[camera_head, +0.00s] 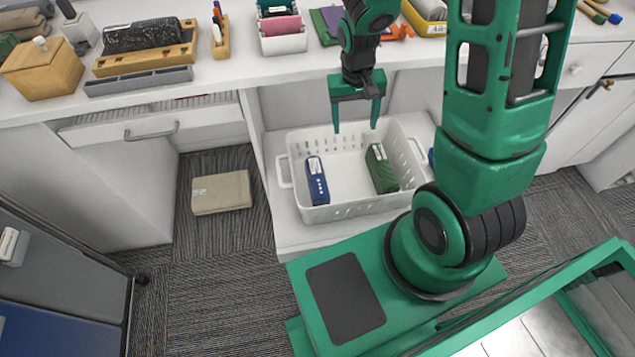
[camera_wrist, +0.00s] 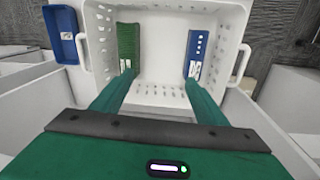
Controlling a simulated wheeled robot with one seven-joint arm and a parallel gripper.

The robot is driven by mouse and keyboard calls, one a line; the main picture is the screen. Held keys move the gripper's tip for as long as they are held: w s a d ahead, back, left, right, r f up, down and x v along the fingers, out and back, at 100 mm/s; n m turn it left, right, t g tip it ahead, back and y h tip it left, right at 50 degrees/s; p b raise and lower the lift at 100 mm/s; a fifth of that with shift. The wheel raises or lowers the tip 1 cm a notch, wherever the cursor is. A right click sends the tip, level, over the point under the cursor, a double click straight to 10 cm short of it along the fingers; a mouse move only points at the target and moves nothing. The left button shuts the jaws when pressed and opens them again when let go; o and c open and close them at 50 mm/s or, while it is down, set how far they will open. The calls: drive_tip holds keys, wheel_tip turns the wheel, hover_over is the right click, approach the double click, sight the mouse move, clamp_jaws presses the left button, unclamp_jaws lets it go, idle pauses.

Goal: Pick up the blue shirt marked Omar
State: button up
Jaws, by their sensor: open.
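A blue folded item (camera_head: 317,181), perhaps the shirt, stands in a white basket (camera_head: 343,212), on the left side in the head view. It has a pale label and marks that I cannot read. In the wrist view the blue item (camera_wrist: 197,50) is at the right of the basket (camera_wrist: 160,5). A green folded item (camera_head: 381,168) is at the basket's other side; it also shows in the wrist view (camera_wrist: 128,47). My gripper (camera_head: 355,127) is open and empty above the basket's far part, apart from both items. The wrist view shows its spread fingers (camera_wrist: 160,78).
The basket sits on a low white shelf under the counter, with cabinet walls beside it. A beige folded item (camera_head: 221,192) lies on the carpet to the left. A small blue tray (camera_wrist: 62,34) is beside the basket. The counter holds a wooden box (camera_head: 42,68) and other items.

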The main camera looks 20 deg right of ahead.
drive_tip(key=n+y, duration=0.1)
approach(317, 176)
drive_tip(key=shift+s+f, duration=0.1)
drive_tip(key=shift+f, duration=5.1)
drive_tip(key=shift+c, duration=0.7)
drive_tip(key=c, duration=1.1)
drive_tip(key=shift+r, duration=0.1)
